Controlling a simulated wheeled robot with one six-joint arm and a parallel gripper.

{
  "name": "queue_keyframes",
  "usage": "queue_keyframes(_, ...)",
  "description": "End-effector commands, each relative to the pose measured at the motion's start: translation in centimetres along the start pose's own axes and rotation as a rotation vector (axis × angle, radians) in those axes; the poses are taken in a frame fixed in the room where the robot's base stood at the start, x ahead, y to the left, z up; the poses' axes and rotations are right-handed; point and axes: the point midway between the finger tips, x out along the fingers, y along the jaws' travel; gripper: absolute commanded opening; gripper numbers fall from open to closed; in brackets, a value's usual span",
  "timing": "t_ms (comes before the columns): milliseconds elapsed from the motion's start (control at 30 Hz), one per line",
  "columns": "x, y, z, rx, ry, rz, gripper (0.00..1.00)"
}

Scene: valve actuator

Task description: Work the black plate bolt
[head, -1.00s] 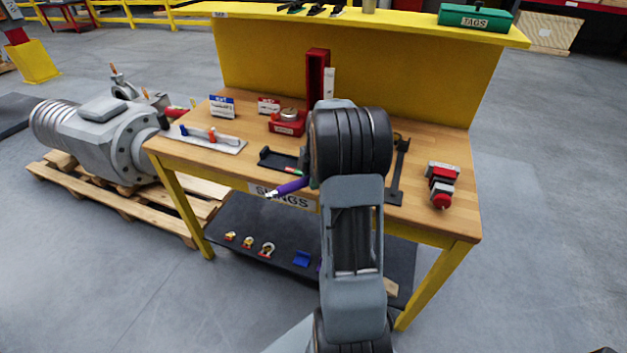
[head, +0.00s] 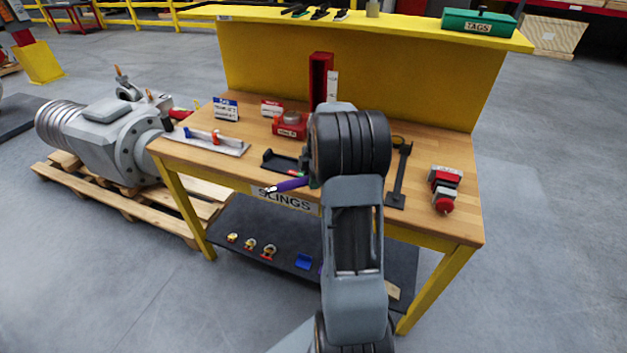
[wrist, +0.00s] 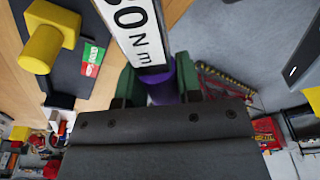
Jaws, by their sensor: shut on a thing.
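In the wrist view, my gripper (wrist: 161,88) has its green fingers shut on a purple-handled torque wrench (wrist: 162,92). The wrench's grey shaft, with a white label ending in "0 Nm", runs to the top edge. In the wrist view, the black plate (wrist: 68,72) carries a yellow knob (wrist: 48,46) and a green-and-red label (wrist: 93,57). I cannot tell whether the wrench touches anything on the plate.
A grey tray (head: 222,146) and a red block (head: 290,126) stand on the wooden bench. A black long-handled tool (head: 399,180) lies right of my arm, and a red button box (head: 444,190) is further right. Bare wood lies between the box and the back panel.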

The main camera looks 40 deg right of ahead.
Motion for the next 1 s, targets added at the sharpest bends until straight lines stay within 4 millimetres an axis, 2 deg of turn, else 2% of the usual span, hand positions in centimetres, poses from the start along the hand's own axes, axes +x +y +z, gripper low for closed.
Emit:
queue_keyframes(300, -0.1, 0.9, 0.0, 0.066, -0.001, 0.013, 0.00)
queue_keyframes(1000, -0.2, 1.6, 0.1, 0.118, -0.001, 0.021, 0.00)
